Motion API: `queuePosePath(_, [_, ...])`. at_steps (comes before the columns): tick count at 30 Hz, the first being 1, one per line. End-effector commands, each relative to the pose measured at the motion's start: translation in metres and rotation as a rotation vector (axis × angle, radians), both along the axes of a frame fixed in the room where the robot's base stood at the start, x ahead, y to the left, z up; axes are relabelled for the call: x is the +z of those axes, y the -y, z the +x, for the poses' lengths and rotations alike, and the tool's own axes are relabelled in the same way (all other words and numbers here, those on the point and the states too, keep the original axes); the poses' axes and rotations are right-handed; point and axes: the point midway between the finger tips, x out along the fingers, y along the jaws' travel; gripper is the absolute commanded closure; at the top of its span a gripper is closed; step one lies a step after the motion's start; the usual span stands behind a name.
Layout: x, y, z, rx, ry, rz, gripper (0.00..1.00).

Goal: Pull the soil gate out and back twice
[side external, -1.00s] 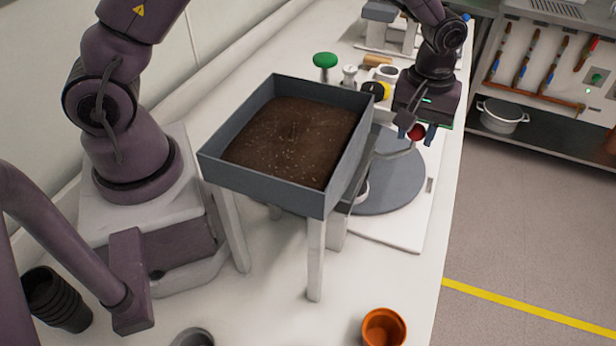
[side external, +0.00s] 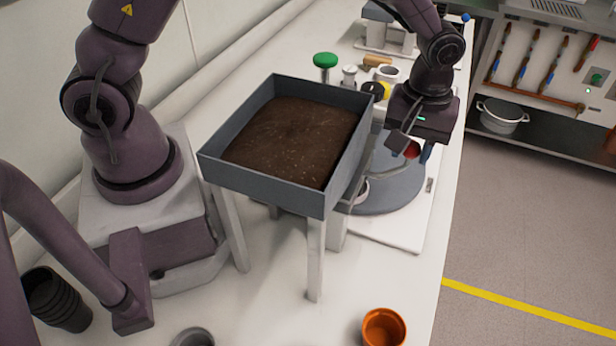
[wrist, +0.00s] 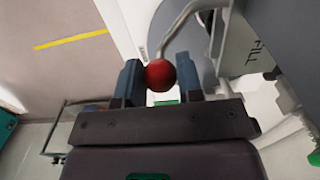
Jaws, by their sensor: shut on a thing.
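The soil gate's red ball knob (side external: 412,150) sits at the end of a thin grey bent rod (side external: 383,166) beside the soil hopper. My gripper (side external: 412,153) is at the knob in the side external view. In the wrist view the red knob (wrist: 159,75) sits between the two blue-grey fingers of my gripper (wrist: 160,80), which is shut on it. The soil hopper (side external: 264,188) is a grey square box of dark soil on white legs. The gate plate under the hopper is mostly hidden by the hopper wall.
A grey round turntable (side external: 385,195) on a white base lies under the knob. An orange pot (side external: 384,327) stands at the front of the bench. A green-topped knob (side external: 325,60) and small jars stand behind the hopper. The bench's right edge is close to my gripper.

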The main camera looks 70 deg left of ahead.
Motion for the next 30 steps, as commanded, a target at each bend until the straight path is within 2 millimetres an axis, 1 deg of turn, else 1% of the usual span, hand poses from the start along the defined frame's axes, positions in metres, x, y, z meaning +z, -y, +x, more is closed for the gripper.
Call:
queuePosePath(2, [0.001,0.005,-0.003,-0.003,0.004,-0.003,0.79])
queuePosePath(11, [0.001,0.003,-0.001,0.0,0.006,-0.003,0.79])
queuePosePath(30, [0.001,-0.028,0.032,0.001,0.008,-0.004,0.79])
